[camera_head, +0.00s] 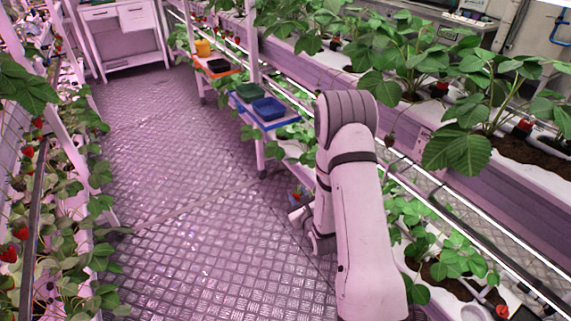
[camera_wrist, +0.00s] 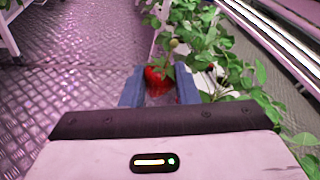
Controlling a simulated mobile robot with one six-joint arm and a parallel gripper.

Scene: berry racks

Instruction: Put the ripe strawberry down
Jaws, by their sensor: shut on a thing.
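My gripper (camera_wrist: 159,84) is shut on a ripe red strawberry (camera_wrist: 155,79), which sits between the two blue fingers in the wrist view. Green leaves lie close behind and to the right of it. In the head view my arm reaches forward and down, and the gripper is small and mostly hidden beside the arm at the aisle's right edge. A blue tray (camera_head: 268,108) and a dark green tray (camera_head: 248,92) stand on a blue-topped stand (camera_head: 286,121), farther up the aisle than the gripper.
Another stand with an orange top (camera_head: 226,72) holds a black tray (camera_head: 218,66) and a yellow container (camera_head: 203,47). Planted racks line both sides, with ripe berries (camera_head: 20,232) at left. A white drawer cabinet (camera_head: 130,30) stands at the back. The metal floor (camera_head: 170,170) between is clear.

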